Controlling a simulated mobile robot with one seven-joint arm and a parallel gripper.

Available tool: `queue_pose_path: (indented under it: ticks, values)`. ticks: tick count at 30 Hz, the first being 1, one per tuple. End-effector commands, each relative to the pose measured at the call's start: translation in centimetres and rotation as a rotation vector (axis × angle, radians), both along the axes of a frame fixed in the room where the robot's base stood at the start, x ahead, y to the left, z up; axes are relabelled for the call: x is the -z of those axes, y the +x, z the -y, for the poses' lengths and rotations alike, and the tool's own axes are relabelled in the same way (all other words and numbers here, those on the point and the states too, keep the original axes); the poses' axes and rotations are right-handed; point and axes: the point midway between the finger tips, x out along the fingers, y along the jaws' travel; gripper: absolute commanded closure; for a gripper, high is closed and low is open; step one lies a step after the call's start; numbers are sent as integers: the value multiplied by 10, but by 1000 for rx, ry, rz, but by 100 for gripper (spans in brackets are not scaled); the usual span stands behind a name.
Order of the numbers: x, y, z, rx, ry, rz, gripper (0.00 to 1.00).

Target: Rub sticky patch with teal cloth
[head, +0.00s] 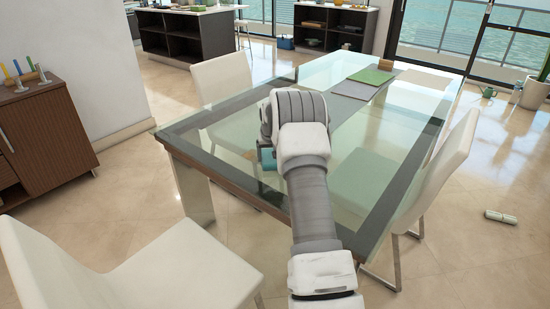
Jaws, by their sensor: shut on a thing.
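My gripper (266,148) is over the near part of the glass table (225,135), mostly hidden behind my own wrist. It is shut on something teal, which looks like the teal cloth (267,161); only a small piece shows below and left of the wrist. I cannot tell whether the cloth touches the glass. A small brownish spot (249,155) shows just left of the cloth. It may be the sticky patch, but I cannot tell whether it is on the glass or seen through it.
Grey mats (353,89), a green mat (371,76) and a brown block (385,64) are toward the table's far end. White chairs stand at the near left (165,270), far left (222,78) and right (445,165). A brown cabinet (45,135) stands at left.

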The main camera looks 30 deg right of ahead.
Motion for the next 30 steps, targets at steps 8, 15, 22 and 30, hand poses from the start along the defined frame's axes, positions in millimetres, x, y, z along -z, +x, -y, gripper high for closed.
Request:
queue_pose_path:
  ticks: [8,15,22,30]
  values:
    - [1,11,-5,-3,2,-1,64]
    - [0,32,-12,-2,2,-1,64]
    - [0,40,-15,0,2,-1,64]
    - [1,59,-22,-1,0,0,64]
